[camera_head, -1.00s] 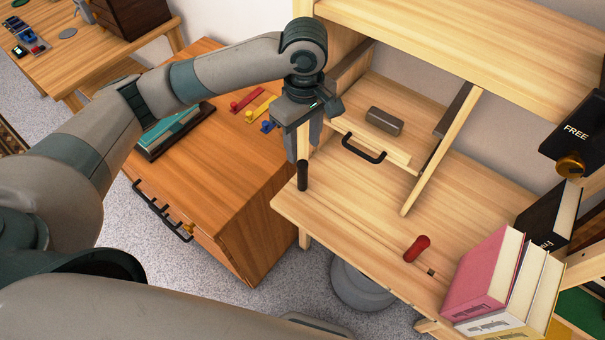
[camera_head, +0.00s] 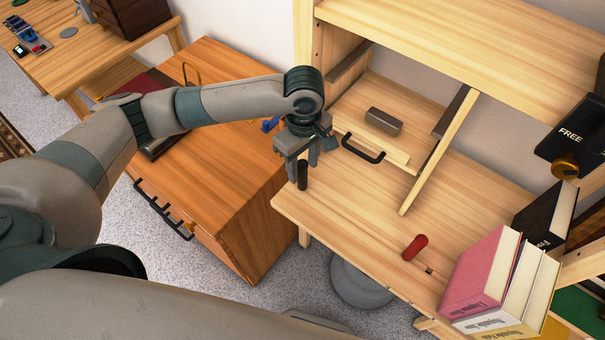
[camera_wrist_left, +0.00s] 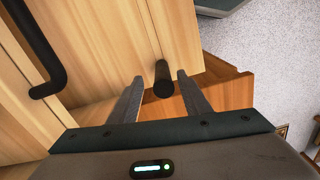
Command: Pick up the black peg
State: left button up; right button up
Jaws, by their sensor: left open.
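The black peg (camera_head: 302,176) stands upright at the left edge of the light wooden desk (camera_head: 345,228). My left gripper (camera_head: 305,172) is open, pointing down over the peg. In the left wrist view the black peg (camera_wrist_left: 162,78) lies between the two fingers of my left gripper (camera_wrist_left: 158,85), with a gap on each side, closer to the right finger. My right gripper does not show.
A red peg (camera_head: 415,247) lies on the desk near a small square hole. Books (camera_head: 490,285) stand at the right. A drawer with a black handle (camera_head: 363,149) is behind the gripper. An orange-brown cabinet (camera_head: 225,205) stands to the left, below my arm.

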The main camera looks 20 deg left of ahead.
aim_at(302, 179)
pick_arm(q)
jog(key=f, duration=0.1)
jog(key=f+p, duration=0.1)
jog(key=f, duration=0.1)
jog(key=shift+s+f, duration=0.3)
jog(key=shift+s, duration=0.1)
jog(key=shift+f, duration=0.75)
jog(key=shift+c, duration=0.5)
grip_shut()
